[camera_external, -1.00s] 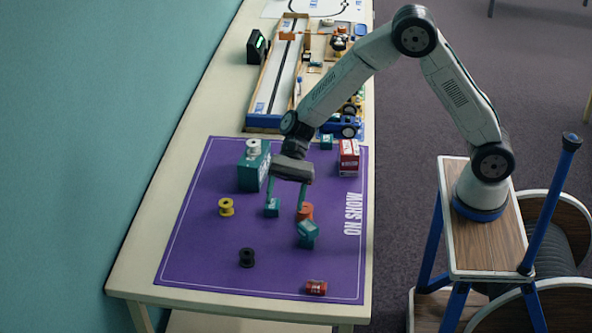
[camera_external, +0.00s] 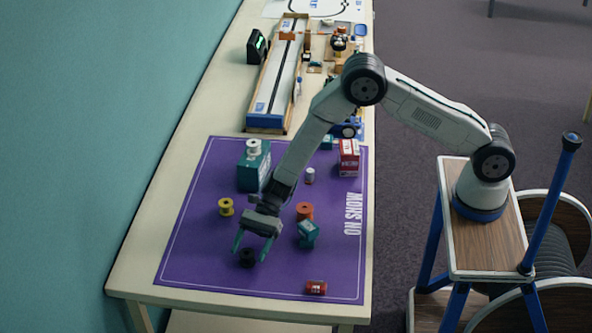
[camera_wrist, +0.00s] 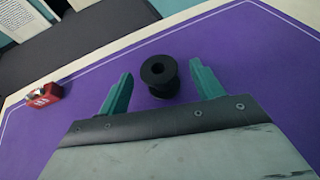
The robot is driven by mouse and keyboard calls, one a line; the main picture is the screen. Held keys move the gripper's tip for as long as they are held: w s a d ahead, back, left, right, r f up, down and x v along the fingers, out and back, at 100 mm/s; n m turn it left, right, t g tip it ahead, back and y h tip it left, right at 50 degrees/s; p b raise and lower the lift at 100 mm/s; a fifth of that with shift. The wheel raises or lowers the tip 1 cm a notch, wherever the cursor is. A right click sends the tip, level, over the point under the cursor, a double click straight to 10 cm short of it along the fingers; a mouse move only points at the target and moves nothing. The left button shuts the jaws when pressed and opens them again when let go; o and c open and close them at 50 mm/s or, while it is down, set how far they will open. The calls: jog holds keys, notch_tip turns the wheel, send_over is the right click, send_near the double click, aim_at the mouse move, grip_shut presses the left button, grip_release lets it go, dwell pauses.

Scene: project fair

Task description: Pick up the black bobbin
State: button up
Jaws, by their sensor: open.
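The black bobbin (camera_external: 247,258) stands upright on the purple mat (camera_external: 190,262), near its front. In the wrist view the black bobbin (camera_wrist: 160,76) shows its round top flange and centre hole. My gripper (camera_external: 251,253) is open, with its two teal fingers pointing down on either side of the bobbin. In the wrist view my gripper (camera_wrist: 158,82) has one finger to the left of the bobbin and one to the right, with a gap on each side. I cannot tell the exact height of the fingertips above the mat.
A yellow bobbin (camera_external: 226,207), an orange bobbin (camera_external: 304,211) and a small teal box (camera_external: 308,234) stand nearby. A red item (camera_external: 316,287) lies at the front right, also in the wrist view (camera_wrist: 44,95). A teal box (camera_external: 253,171) carries a white bobbin (camera_external: 253,147).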

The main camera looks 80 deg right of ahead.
jog(key=shift+x, duration=1.15)
jog(key=c, duration=1.1)
jog(key=shift+o, duration=0.2)
jog(key=shift+r, duration=0.1)
